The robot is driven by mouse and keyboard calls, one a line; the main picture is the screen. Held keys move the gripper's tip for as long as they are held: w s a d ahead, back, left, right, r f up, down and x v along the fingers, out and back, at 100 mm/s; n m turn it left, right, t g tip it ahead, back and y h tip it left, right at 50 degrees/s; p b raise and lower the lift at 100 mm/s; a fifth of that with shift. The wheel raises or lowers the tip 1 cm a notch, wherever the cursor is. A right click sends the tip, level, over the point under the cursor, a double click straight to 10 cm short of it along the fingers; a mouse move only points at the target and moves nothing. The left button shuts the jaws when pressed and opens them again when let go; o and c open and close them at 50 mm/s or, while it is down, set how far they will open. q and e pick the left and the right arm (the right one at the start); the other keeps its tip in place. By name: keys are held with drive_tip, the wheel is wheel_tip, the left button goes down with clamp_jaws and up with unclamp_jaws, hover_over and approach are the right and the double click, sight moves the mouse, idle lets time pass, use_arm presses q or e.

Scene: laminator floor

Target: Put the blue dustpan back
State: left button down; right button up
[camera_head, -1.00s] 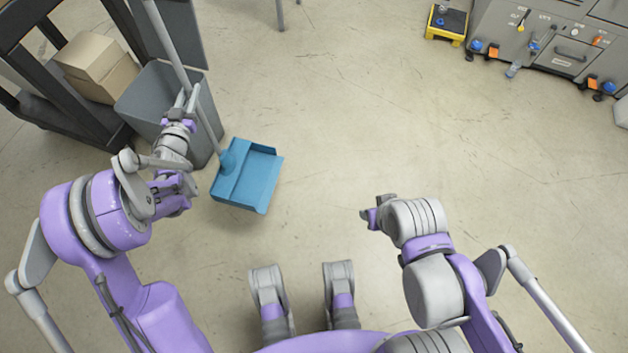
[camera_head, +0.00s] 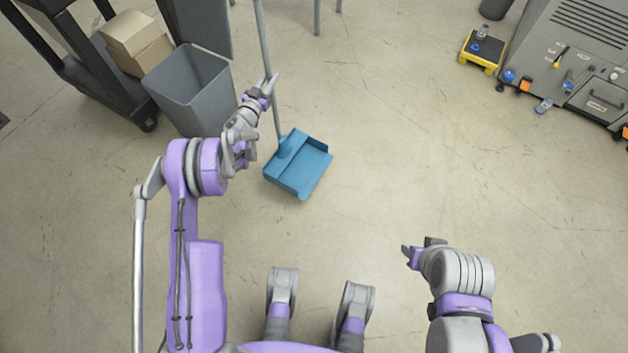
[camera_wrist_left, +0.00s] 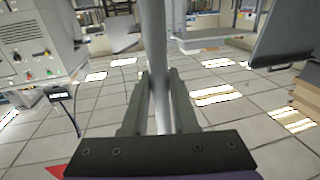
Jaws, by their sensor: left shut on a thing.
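The blue dustpan (camera_head: 300,166) has a wide blue pan and a long grey handle (camera_head: 264,45) that rises toward the top of the head view. My left gripper (camera_head: 270,88) is shut on the handle, above the pan. The left wrist view shows the handle (camera_wrist_left: 156,70) running between the two fingers. I cannot tell whether the pan touches the floor. My right gripper (camera_head: 425,243) is at the lower right over bare floor, away from the dustpan. Its fingers are too small to read.
A grey bin (camera_head: 190,90) stands just left of my left gripper. Behind it are a dark cart (camera_head: 75,50) and cardboard boxes (camera_head: 137,42). The middle floor is clear.

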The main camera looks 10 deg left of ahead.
sight(274, 102)
use_arm(q)
drive_tip(key=f, duration=0.3)
drive_tip(key=f+b, duration=0.1)
drive_tip(key=f, duration=0.6)
drive_tip(key=shift+w+d+f+b, duration=0.2)
drive_tip(key=shift+d+f+b, duration=0.05)
drive_tip(key=shift+d+b, duration=0.1)
drive_tip(key=shift+f, duration=0.15)
drive_tip(key=c, duration=0.7)
unclamp_jaws()
